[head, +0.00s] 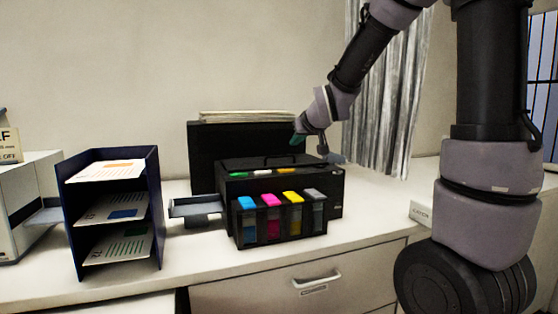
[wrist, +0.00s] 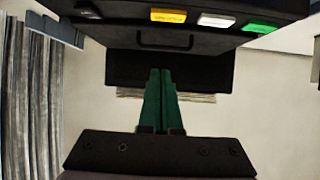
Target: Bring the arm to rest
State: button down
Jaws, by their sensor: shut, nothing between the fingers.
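My gripper (head: 298,136) is in the head view, above the back right of the black printer (head: 335,190). Its green fingers are together and empty. In the wrist view, my gripper's fingers (wrist: 160,80) show side by side at the centre. The printer (wrist: 190,35) fills the top of that view, with a yellow, a white and a green button on its edge. I cannot tell exactly how far the fingertips are from the printer. My arm reaches in from the upper right in the head view.
Ink tanks with blue, pink, yellow and grey caps (head: 270,222) sit at the printer's front. A dark blue paper rack (head: 158,215) stands at left, a grey tray (head: 195,206) between. A curtain (head: 390,120) hangs behind.

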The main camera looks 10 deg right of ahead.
jog(key=s+d+r+m+g, duration=0.1)
jog(key=s+d+m+g, duration=0.1)
jog(key=s, duration=1.2)
jog(key=s+d+r+m+g, duration=0.1)
jog(key=s+d+m, duration=0.3)
jog(key=s, duration=1)
jog(key=shift+s+d+r+g, duration=0.2)
jog(key=shift+d+r+g, duration=0.1)
jog(key=shift+g, duration=0.6)
